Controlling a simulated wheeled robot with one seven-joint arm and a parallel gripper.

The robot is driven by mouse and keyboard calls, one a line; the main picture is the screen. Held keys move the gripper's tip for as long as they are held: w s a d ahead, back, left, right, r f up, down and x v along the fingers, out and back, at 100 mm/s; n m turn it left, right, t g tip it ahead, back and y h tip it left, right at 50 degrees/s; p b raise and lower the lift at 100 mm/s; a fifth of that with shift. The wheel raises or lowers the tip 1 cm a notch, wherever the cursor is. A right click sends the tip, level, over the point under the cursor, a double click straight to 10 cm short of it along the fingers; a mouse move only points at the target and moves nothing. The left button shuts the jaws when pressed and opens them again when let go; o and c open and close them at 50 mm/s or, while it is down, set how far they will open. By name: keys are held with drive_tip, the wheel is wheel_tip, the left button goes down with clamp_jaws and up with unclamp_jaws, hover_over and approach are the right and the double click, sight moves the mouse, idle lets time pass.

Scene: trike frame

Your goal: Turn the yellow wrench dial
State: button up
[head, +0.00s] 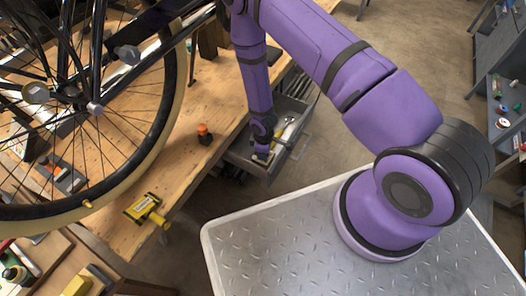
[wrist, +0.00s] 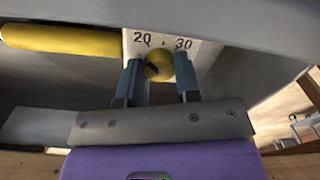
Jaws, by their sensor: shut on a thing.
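A thick yellow bar (wrist: 62,40) lies to the left of the plate. In the head view, my gripper (head: 262,150) reaches down at the grey open bin beside the bench. The dial cannot be made out clearly there.
The grey bin (head: 245,158) holds a few tools beside the wooden bench (head: 205,105). A bicycle wheel (head: 165,115) stands over the bench. A yellow tool (head: 145,209) and an orange-topped item (head: 204,133) sit near the bench edge. Open floor (head: 390,40) lies to the right.

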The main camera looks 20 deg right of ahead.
drive_tip(key=shift+m, duration=0.6)
drive_tip(key=o, duration=0.9)
drive_tip(key=shift+o, duration=0.2)
wheel_tip(320, 180, up, 11)
drive_tip(key=shift+f, duration=0.1)
idle(0.5)
